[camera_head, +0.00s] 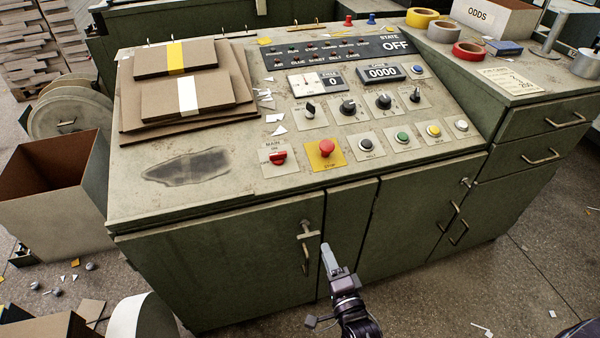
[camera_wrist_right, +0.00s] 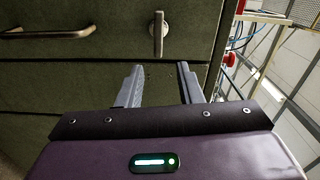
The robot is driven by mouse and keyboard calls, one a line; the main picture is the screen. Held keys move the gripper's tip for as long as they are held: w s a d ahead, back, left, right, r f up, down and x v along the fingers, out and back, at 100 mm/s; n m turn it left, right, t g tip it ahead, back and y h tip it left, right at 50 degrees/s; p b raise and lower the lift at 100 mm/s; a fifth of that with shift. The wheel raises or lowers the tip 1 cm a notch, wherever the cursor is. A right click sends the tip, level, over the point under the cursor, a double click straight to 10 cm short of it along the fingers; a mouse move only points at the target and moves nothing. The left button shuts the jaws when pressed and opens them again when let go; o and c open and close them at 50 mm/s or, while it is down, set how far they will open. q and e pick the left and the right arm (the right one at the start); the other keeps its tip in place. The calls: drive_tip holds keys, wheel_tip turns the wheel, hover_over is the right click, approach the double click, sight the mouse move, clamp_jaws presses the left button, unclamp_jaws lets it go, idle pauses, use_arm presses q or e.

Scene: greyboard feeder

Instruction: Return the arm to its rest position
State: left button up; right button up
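My right gripper (camera_head: 328,262) is in front of the green cabinet's doors, below the top's front edge. In the right wrist view the two grey fingers of this gripper (camera_wrist_right: 160,82) stand apart with nothing between them. A door handle (camera_wrist_right: 158,33) shows beyond the fingers there, and I see no contact with it. My left gripper is not in view.
The cabinet (camera_head: 225,272) has a sloping control panel with a red stop button (camera_head: 327,147). Door handles (camera_head: 306,245) stick out near my right gripper. An open cardboard box (camera_head: 50,220) stands at left. Floor at right (camera_head: 500,280) is mostly clear.

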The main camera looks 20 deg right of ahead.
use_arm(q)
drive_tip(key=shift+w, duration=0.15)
